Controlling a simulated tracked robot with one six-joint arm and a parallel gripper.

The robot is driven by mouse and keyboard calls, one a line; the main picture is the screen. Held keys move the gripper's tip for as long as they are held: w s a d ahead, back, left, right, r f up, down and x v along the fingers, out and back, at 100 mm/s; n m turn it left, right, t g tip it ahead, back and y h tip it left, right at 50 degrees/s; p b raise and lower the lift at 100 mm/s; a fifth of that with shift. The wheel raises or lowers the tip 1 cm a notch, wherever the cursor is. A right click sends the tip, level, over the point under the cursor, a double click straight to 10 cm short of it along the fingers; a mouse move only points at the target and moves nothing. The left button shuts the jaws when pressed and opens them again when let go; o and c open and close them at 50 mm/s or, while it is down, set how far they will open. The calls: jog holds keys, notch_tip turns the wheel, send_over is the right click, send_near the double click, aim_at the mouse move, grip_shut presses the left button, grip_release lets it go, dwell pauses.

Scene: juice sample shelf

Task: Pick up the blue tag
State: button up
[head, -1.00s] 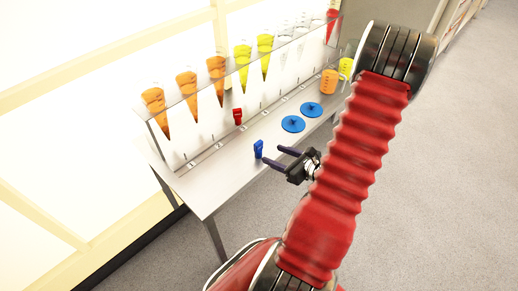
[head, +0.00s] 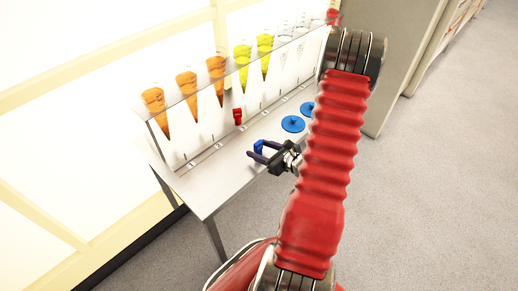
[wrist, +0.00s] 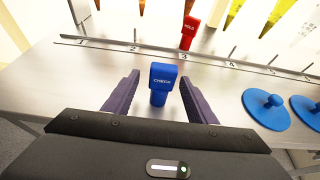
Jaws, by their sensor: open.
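The blue tag (wrist: 161,82) stands upright on the metal table, with the word CHECK on its head. My gripper (wrist: 160,88) is open, with its two dark purple fingers on either side of the tag in the wrist view. A gap shows between each finger and the tag, so it is not gripped. In the head view, the blue tag (head: 259,146) shows between the fingers of my gripper (head: 254,150), partly hidden by them.
A red tag (wrist: 189,32) stands behind, near the numbered strip. Blue lids with knobs (wrist: 266,108) lie to the right. A clear rack (head: 215,82) holds cones of orange, yellow and clear liquid along the back. The table front (head: 205,200) is bare.

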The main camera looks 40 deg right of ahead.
jog(key=shift+w, duration=0.1)
jog(key=shift+x, duration=2.6)
jog(key=shift+f, duration=0.1)
jog(key=shift+d, duration=0.1)
jog(key=shift+c, duration=0.7)
jog(key=c, duration=1)
notch_tip(320, 180, up, 10)
